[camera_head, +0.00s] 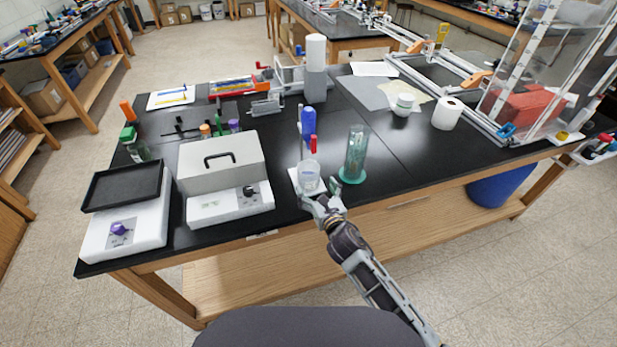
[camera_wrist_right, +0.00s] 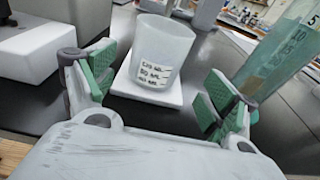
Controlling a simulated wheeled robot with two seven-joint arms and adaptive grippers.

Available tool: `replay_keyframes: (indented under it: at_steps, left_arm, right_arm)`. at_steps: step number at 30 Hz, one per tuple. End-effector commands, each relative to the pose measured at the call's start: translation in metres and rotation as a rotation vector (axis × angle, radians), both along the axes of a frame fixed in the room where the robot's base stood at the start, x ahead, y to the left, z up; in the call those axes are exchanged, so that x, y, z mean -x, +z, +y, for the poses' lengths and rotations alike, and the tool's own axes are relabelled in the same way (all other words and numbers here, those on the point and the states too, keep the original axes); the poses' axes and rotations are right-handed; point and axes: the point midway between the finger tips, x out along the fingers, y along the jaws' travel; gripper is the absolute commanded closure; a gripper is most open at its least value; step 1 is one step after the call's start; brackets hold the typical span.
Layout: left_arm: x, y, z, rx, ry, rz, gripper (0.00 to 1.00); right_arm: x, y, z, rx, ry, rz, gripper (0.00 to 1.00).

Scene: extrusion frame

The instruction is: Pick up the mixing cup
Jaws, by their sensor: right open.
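The mixing cup (camera_head: 308,177) is a pale translucent cup standing upright on a thin white square pad (camera_head: 295,178) near the table's front edge. In the right wrist view the cup (camera_wrist_right: 162,52) shows printed marks on its side, and the pad (camera_wrist_right: 172,92) shows under it. My right gripper (camera_head: 323,192) is just in front of the cup. In the wrist view its green-padded fingers (camera_wrist_right: 160,90) are spread wide, with the cup beyond and between them, apart from both. My left gripper is not in view.
A tall clear cylinder with a green base (camera_head: 355,155) stands close right of the cup. A blue bottle (camera_head: 308,123) is behind it. A white box with a handle (camera_head: 222,162) stands to the left. Black tabletop (camera_head: 410,165) is clear right of the cylinder.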

Motion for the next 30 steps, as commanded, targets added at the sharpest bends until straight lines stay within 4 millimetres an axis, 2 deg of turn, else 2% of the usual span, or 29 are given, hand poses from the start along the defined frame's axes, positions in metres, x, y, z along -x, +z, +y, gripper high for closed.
replay_keyframes:
  at_steps: [18,30]
  left_arm:
    - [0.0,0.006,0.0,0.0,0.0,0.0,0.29]
    - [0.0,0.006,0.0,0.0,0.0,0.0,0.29]
  right_arm:
    - [-0.04,-0.006,0.018,-0.002,0.0,0.0,0.14]
    - [-0.044,-0.007,0.019,0.0,0.0,0.0,0.14]
